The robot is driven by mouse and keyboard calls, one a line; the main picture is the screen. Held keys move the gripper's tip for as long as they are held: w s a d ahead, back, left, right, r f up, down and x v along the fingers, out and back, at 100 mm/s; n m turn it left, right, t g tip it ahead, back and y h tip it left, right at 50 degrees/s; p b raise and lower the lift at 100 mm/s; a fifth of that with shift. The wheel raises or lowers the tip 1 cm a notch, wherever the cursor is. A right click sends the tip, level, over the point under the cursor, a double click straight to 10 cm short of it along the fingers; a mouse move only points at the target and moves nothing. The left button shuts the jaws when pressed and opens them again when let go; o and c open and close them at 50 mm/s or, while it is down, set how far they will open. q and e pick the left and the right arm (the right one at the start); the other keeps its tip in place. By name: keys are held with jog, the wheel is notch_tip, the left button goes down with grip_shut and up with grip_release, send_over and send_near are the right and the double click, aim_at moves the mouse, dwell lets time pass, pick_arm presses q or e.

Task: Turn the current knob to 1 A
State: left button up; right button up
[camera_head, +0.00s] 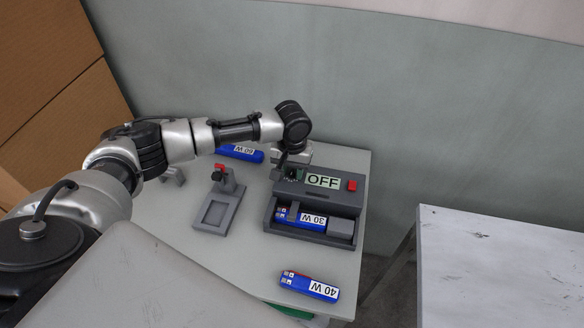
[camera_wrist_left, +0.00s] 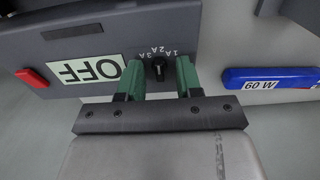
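The current knob (camera_wrist_left: 158,68) is a small black knob on the dark grey power box (camera_head: 318,198), with the marks 1 A, 2 A and 3 A beside it in the left wrist view. The box's display (camera_head: 323,181) reads OFF. My left gripper (camera_wrist_left: 157,75) is open, with its green fingers on either side of the knob and gaps showing between. In the head view my left gripper (camera_head: 294,172) is at the box's left end and hides most of the knob. Which mark the knob points to is too small to tell. My right gripper is not in view.
The box has a red button (camera_head: 352,185) and a blue 30 W module (camera_head: 302,219) in its bay. A 60 W module (camera_head: 240,153) lies behind, a 40 W module (camera_head: 310,286) in front. A grey fixture (camera_head: 217,212) stands left. Bare table lies between.

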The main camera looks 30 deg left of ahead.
pick_arm(q)
jog(key=shift+c, duration=0.4)
grip_shut()
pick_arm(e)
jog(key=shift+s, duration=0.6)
pick_arm(q)
jog(key=shift+r, duration=0.1)
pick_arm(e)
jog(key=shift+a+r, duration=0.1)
pick_arm(q)
jog(key=shift+r+m+p, duration=0.15)
jog(key=shift+m+p, duration=0.55)
jog(key=shift+p, duration=0.25)
jog(key=shift+m+p, duration=1.1)
jog(key=shift+m, duration=0.1)
jog(key=shift+m+p, duration=0.75)
jog(key=shift+m, duration=0.45)
jog(key=shift+m+p, duration=0.6)
jog(key=shift+m, duration=0.8)
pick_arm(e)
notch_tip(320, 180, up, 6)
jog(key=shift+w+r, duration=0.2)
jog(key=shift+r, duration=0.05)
